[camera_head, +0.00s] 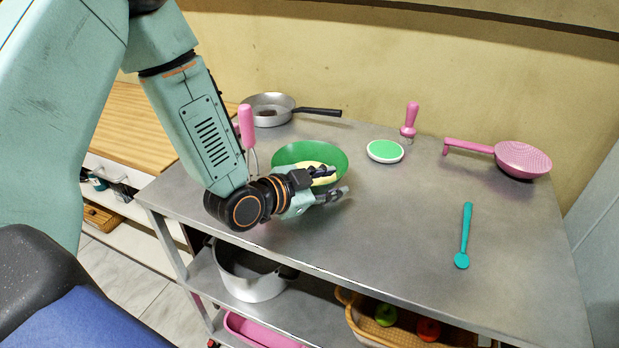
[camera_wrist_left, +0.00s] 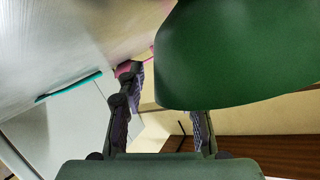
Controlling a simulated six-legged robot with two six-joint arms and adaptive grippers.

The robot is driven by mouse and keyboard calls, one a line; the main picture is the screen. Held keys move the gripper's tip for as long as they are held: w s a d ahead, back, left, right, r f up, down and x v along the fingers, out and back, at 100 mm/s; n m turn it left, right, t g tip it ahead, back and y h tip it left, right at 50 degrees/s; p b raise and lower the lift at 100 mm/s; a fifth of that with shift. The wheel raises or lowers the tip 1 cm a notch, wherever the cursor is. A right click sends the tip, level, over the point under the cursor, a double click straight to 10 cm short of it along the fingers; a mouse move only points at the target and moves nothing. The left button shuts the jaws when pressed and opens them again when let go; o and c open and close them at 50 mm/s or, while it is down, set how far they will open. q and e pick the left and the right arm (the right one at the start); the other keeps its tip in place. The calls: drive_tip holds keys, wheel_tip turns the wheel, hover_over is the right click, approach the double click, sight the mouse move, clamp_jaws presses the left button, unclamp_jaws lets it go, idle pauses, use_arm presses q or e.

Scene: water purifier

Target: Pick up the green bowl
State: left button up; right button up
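The green bowl (camera_head: 290,153) stands near the back left of the metal table, with something pale yellow (camera_head: 326,177) in it. My left gripper (camera_head: 338,181) is at the bowl's front right side, its fingers spread. One finger reaches over the rim and the other stays outside. In the left wrist view the bowl (camera_wrist_left: 235,55) fills the upper right and hides the tip of one finger; the other finger shows with a gap to the bowl wall. I see no firm grip. My right gripper is not in view.
A pan (camera_head: 268,109), a pink-handled whisk (camera_head: 247,125) and a green-and-white round item (camera_head: 385,151) stand near the bowl. A pink strainer (camera_head: 522,159) and teal spoon (camera_head: 465,235) lie at right. A pot (camera_head: 250,285) is on the lower shelf. The front middle tabletop is clear.

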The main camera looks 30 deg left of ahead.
use_arm(q)
drive_tip(key=shift+s+d+r, duration=0.1)
drive_tip(key=shift+d+r, duration=0.05)
drive_tip(key=shift+a+f, duration=0.2)
drive_tip(key=shift+a, duration=0.05)
drive_tip(key=c, duration=0.5)
drive_tip(key=shift+d+r, duration=0.15)
drive_tip(key=shift+d, duration=0.05)
clamp_jaws()
drive_tip(key=shift+a, duration=0.2)
